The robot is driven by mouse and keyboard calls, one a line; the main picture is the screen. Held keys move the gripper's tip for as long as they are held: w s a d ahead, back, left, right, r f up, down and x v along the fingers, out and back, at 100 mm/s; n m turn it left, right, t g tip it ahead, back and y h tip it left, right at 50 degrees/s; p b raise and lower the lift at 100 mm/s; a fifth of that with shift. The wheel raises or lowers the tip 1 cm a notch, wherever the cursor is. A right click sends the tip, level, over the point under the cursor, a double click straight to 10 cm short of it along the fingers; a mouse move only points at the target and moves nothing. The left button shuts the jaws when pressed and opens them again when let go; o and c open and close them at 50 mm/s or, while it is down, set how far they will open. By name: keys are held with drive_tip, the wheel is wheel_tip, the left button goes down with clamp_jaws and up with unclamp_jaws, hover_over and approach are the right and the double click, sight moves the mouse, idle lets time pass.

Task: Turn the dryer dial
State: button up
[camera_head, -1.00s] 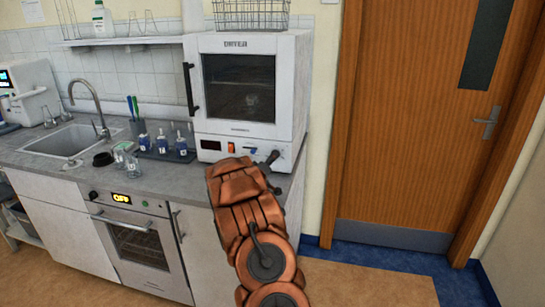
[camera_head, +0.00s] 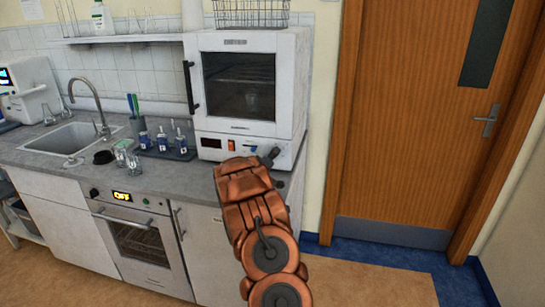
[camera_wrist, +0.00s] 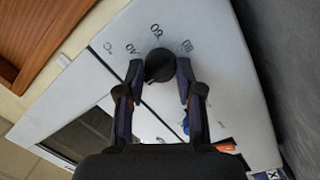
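The white dryer (camera_head: 293,75) stands on the counter's right end, its glass door shut. Its black dial shows in the wrist view (camera_wrist: 160,64), with printed numbers around it. My gripper (camera_wrist: 160,70) faces the dial with one finger on each side of it. The fingers are apart by about the dial's width; I cannot tell whether they touch it. In the head view my gripper (camera_head: 270,155) is at the right of the dryer's lower panel, and it and my copper arm hide the dial.
The panel has a red display (camera_head: 210,143) and a blue mark near my gripper. Blue-labelled bottles (camera_head: 162,140) stand in a tray on the counter left of the dryer. An oven (camera_head: 142,243) is below. A wooden door (camera_head: 410,130) is at right, with clear floor before it.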

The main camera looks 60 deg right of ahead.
drive_tip(key=c, duration=0.5)
drive_tip(key=shift+f, duration=0.1)
drive_tip(key=shift+c, duration=0.2)
